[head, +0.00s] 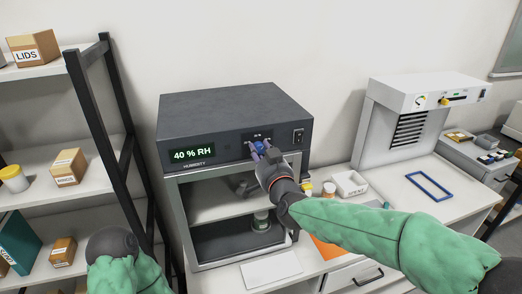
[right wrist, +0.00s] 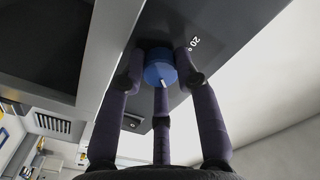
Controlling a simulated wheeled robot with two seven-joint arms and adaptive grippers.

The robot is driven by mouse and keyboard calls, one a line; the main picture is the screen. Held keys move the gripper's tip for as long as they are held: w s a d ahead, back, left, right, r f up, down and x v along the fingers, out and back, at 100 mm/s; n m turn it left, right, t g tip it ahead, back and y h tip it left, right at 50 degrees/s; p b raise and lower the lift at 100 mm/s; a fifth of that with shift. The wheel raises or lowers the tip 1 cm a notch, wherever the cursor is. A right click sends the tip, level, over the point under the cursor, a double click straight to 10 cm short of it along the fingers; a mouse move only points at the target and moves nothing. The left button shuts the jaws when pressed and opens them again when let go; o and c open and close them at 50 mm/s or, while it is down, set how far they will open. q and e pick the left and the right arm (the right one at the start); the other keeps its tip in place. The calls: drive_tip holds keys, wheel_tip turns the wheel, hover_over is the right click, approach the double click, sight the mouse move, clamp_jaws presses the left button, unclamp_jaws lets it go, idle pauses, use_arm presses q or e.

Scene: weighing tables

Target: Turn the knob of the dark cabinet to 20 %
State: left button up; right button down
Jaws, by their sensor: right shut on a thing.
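The dark cabinet (head: 235,112) stands on the table against the wall. Its green display (head: 193,154) reads 40 % RH, with HUMIDITY printed below. The blue knob (head: 259,147) is on the right part of its front panel, and also shows in the right wrist view (right wrist: 158,68) with a white pointer mark on its rim. A 20° mark (right wrist: 195,44) is printed on the panel beside it. My right gripper (head: 262,153) is shut on the knob, its fingers around it. My left arm shows at the lower left; its gripper is out of the picture.
A switch (head: 298,136) sits right of the knob. Below the panel, the glass-fronted chamber holds a jar (head: 261,221). A shelf rack (head: 75,130) with boxes stands left. A white tray (head: 349,184), a blue frame (head: 429,186) and a white hooded unit (head: 415,125) are to the right.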

drive_tip(key=n+p, duration=0.1)
drive_tip(key=n, duration=0.4)
drive_tip(key=shift+r+n+p, duration=0.1)
drive_tip(key=shift+n+p, duration=0.3)
drive_tip(key=n+p, duration=0.1)
drive_tip(key=n, duration=0.3)
drive_tip(key=shift+p, duration=0.35)
drive_tip(key=n+p, duration=0.1)
drive_tip(key=n, duration=0.4)
drive_tip(key=shift+p, duration=0.3)
drive_tip(key=n+p, duration=0.1)
drive_tip(key=n, duration=0.4)
drive_tip(key=shift+p, duration=0.35)
drive_tip(key=shift+n, duration=0.3)
drive_tip(key=c, duration=1.2)
unclamp_jaws()
drive_tip(key=shift+s, duration=0.1)
